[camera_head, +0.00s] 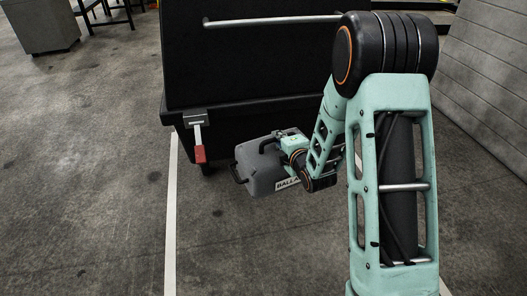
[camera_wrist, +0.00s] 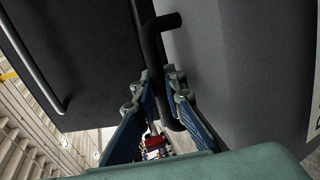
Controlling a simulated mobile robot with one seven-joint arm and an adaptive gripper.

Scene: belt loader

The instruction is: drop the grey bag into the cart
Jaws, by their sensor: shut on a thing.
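The grey bag (camera_head: 258,170) hangs in front of the dark cart's lower side in the head view, with a black handle at its left end and a white label partly reading "BALLA". My gripper (camera_head: 284,140) is at the bag's upper right, shut on it. In the wrist view the bag (camera_wrist: 250,60) fills the right side, and a black handle (camera_wrist: 152,60) passes between the blue fingers of my gripper (camera_wrist: 157,88). The cart (camera_head: 262,60) is a tall dark box; its wall also shows at the left of the wrist view (camera_wrist: 85,55). Its inside is hidden.
A metal bar (camera_head: 270,20) runs across the cart's near face. A lever with a red grip (camera_head: 199,154) sticks out at its lower left. A white line (camera_head: 171,215) marks the floor.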

